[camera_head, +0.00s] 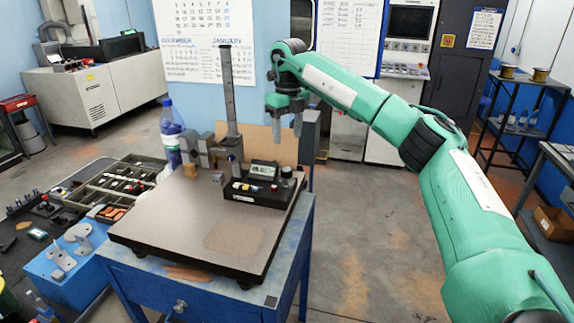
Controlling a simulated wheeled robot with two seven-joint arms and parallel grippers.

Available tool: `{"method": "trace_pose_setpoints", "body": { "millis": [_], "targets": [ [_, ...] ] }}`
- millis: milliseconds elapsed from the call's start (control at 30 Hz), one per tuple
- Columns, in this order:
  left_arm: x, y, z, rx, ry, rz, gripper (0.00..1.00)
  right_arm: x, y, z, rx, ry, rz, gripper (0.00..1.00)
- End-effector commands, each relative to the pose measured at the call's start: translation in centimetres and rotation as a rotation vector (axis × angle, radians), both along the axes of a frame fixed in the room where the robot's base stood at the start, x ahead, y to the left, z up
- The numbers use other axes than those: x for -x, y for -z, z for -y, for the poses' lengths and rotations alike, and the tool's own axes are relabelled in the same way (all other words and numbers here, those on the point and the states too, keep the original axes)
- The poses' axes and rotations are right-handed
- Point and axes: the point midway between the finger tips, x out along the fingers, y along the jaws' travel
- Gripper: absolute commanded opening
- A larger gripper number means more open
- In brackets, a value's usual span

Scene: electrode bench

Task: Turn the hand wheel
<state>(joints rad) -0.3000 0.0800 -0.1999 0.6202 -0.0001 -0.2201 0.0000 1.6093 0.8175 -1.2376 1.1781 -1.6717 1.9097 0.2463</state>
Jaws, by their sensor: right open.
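I cannot make out a hand wheel for certain. A grey column stand (229,100) rises from the back of the dark stone plate (190,235), with grey blocks at its lower left. A black box with a small display (262,192) sits at the plate's right back and has a dark round knob (286,172) on top. A grey disc (78,233) stands on a blue box at the far left. My right gripper (287,134) hangs fingers down, open and empty, above and behind the black box, right of the column. My left gripper is out of view.
The plate rests on a blue cabinet (200,290); its front half is clear. A water bottle (171,135) stands at its back left. A partitioned tray (120,180) of small parts lies on the left. Open floor (370,250) lies to the right, under my right arm.

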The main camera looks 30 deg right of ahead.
Motion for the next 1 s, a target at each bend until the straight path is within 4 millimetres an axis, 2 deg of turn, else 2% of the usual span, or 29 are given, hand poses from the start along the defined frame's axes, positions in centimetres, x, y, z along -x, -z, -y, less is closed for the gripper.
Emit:
{"method": "trace_pose_setpoints", "body": {
  "millis": [300, 500, 700, 933, 967, 1000],
  "targets": [
    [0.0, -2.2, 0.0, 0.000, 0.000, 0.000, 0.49, 0.1, 6.7, -0.1, 0.001, 0.001, -0.005, 0.53],
    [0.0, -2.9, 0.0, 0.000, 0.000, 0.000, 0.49, 0.1, 9.6, -0.2, 0.001, 0.002, -0.003, 0.53],
    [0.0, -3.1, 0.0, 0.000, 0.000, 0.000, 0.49, 0.1, 10.8, -0.2, 0.001, 0.002, -0.001, 0.53],
    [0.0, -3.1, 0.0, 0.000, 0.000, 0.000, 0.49, 0.0, 10.9, -0.2, 0.001, 0.002, 0.000, 0.53],
    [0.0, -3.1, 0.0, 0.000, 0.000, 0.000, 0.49, 0.0, 10.9, -0.2, 0.001, 0.002, 0.000, 0.51],
    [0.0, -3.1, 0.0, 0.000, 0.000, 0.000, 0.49, 0.0, 10.9, -0.2, 0.000, 0.002, 0.000, 0.43]
  ]
}}
